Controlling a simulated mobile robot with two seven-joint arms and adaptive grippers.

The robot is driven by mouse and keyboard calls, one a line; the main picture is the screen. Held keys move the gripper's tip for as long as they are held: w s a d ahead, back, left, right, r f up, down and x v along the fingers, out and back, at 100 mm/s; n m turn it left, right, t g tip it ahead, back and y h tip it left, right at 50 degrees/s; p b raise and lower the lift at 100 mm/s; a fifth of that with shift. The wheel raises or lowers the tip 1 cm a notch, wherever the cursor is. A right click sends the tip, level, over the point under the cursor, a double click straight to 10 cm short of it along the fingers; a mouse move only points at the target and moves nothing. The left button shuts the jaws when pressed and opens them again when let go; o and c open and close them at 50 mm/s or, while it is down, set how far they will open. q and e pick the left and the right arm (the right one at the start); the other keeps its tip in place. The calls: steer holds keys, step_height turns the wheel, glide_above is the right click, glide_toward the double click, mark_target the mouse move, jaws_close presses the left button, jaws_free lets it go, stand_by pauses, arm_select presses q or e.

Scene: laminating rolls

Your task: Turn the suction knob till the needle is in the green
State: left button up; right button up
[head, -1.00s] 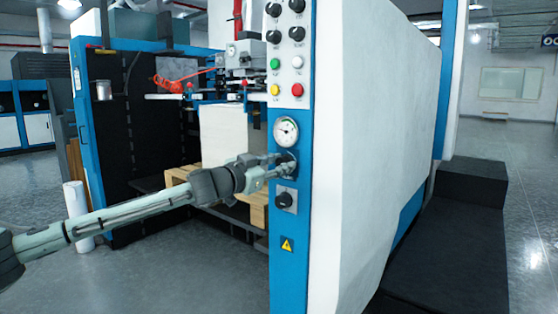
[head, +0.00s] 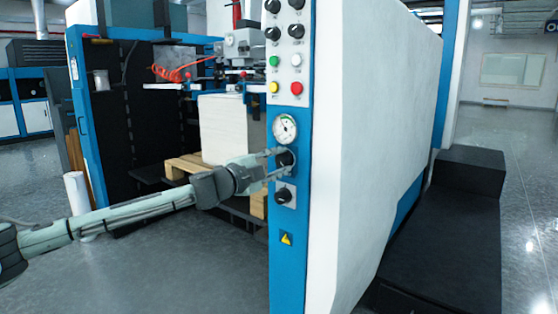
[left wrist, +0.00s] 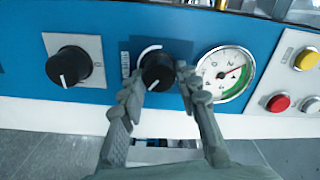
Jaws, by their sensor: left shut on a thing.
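The suction knob (left wrist: 157,72) is black and round with a white pointer line, which points down and left in the left wrist view. My left gripper (left wrist: 161,88) has a finger on either side of it and is shut on it. In the head view the left gripper (head: 277,160) reaches the blue panel from the left and partly covers the knob. The round white gauge (left wrist: 225,73) is beside the knob, with a green arc along its rim. Its needle points toward the right side; I cannot tell exactly whether it lies in the green. The gauge (head: 285,128) is above the knob in the head view. My right gripper is out of view.
Another black knob (left wrist: 74,66) on a pale plate sits close beside the gripper, below it in the head view (head: 285,195). Yellow (left wrist: 307,59) and red (left wrist: 278,103) buttons lie beyond the gauge. A paper stack (head: 222,130) stands behind the panel.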

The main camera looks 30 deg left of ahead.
arm_select(q)
steer(key=m, duration=0.5)
stand_by(0.6)
steer(key=o, duration=1.1)
steer(key=shift+o, duration=0.2)
steer(key=shift+f, duration=0.1)
